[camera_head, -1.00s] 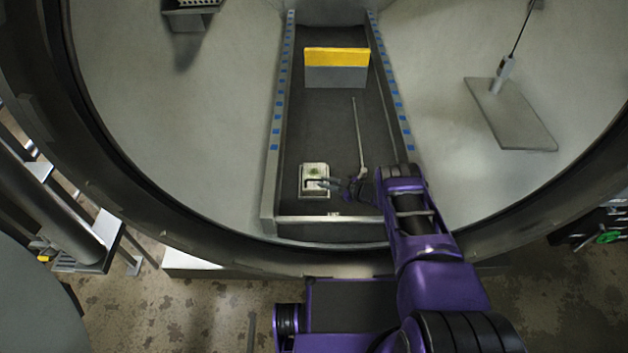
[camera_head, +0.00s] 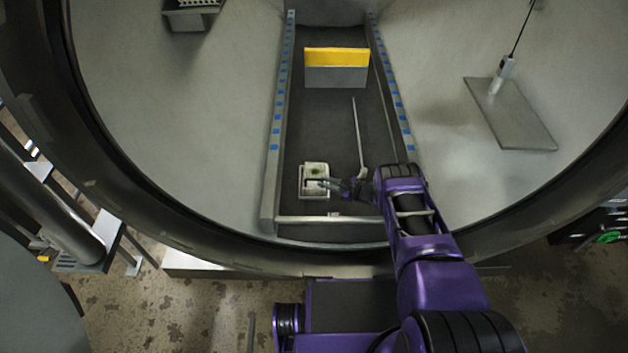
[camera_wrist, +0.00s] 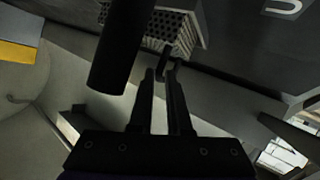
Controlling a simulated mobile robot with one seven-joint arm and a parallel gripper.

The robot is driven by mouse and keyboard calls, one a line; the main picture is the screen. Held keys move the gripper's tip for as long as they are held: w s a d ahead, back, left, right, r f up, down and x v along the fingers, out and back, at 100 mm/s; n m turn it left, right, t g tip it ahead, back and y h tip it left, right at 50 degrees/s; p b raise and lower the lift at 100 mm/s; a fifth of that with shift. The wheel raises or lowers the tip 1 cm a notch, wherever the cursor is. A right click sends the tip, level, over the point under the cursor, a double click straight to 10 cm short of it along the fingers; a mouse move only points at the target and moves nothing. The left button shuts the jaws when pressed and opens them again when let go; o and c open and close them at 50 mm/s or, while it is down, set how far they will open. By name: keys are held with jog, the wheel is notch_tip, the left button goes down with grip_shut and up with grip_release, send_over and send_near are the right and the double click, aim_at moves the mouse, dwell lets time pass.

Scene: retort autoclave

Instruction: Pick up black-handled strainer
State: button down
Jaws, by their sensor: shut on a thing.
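The black-handled strainer (camera_head: 316,169) is a small pale box with something green inside, near the front of the dark channel floor in the head view. In the wrist view its perforated wall (camera_wrist: 150,22) is at the top, with the black handle (camera_wrist: 167,60) pointing toward my fingers. My gripper (camera_head: 340,186) reaches in from the right, and its fingers (camera_wrist: 160,76) are closed on the handle. The fingers hide part of the handle. I cannot tell whether the strainer is clear of the floor.
The channel has side rails with blue marks (camera_head: 279,120) and a front crossbar (camera_head: 330,220). A thin pale rod (camera_head: 358,130) lies beyond my gripper. A yellow-and-grey block (camera_head: 336,68) stands farther back. The round vessel rim (camera_head: 110,170) surrounds the opening. A plate (camera_head: 515,115) is at right.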

jog(key=shift+r, duration=0.1)
dwell(0.3)
notch_tip(320, 180, up, 10)
jog(key=p, duration=0.3)
dwell(0.4)
jog(key=shift+r+p, duration=0.9)
jog(key=shift+r, duration=0.8)
